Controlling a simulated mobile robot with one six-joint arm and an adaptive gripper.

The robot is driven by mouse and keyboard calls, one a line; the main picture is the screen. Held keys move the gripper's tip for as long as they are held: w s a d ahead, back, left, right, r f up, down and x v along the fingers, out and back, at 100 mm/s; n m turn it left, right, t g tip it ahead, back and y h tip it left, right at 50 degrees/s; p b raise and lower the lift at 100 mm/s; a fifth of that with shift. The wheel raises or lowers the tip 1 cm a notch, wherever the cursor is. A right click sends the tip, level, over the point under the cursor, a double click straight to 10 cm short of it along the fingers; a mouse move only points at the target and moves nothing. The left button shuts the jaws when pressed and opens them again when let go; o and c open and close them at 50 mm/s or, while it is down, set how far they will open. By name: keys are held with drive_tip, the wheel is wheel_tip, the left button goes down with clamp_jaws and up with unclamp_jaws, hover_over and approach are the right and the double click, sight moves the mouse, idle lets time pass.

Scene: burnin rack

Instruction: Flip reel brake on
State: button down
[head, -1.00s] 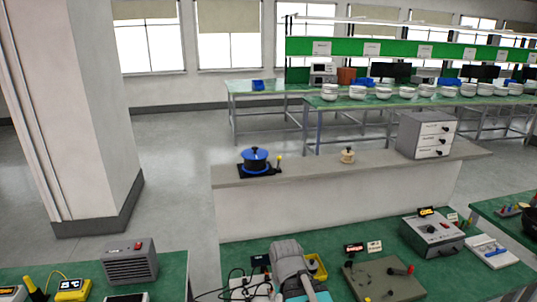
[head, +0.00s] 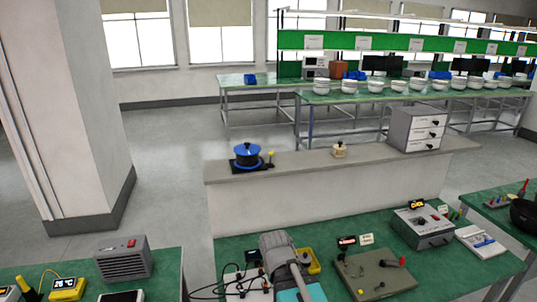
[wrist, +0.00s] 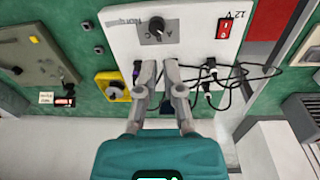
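No part is clearly readable as the reel brake. An olive board (head: 375,275) lies on the green bench, with a red-tipped handle (head: 400,262) at its right. The board also shows at the left of the wrist view (wrist: 35,60), with small dark fittings. My gripper (wrist: 160,68) is over the bench in the wrist view, with a narrow gap between its two fingertips and nothing clearly held. The fingertips overlap the edge of a white panel (wrist: 190,35) with a dark rotary knob (wrist: 157,30). My arm hides part of the bench in the head view.
A yellow box with a dark knob (wrist: 112,86) is close beside my fingers. A red switch (wrist: 224,27) and black cables (wrist: 235,80) are on the other side. A grey control box (head: 424,228) stands farther right on the bench, beyond the olive board.

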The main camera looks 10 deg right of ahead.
sight(270, 154)
drive_tip(key=w+a+r+m+t+h+p, duration=0.2)
drive_tip(key=w+r+t+h+p, duration=0.3)
drive_tip(key=w+r, duration=0.8)
drive_tip(key=w+a+r+m+t+h+p, duration=0.2)
drive_tip(key=w+r+m+t+h+p, duration=0.2)
drive_tip(key=w+r+p, duration=0.4)
drive_tip(key=w+r+t+h, duration=0.1)
drive_tip(key=w+r+t, duration=0.1)
drive_tip(key=w+r, duration=0.4)
wheel_tip(270, 154, up, 2)
drive_tip(key=shift+r+p, duration=0.1)
drive_tip(key=shift+p, duration=0.2)
drive_tip(key=shift+w, duration=0.15)
drive_tip(key=b+x, duration=0.2)
drive_tip(key=x, duration=1.1)
drive_tip(key=shift+d+b, duration=0.15)
drive_tip(key=shift+b, duration=0.15)
drive_tip(key=shift+w+d, duration=0.2)
drive_tip(key=shift+d, duration=0.1)
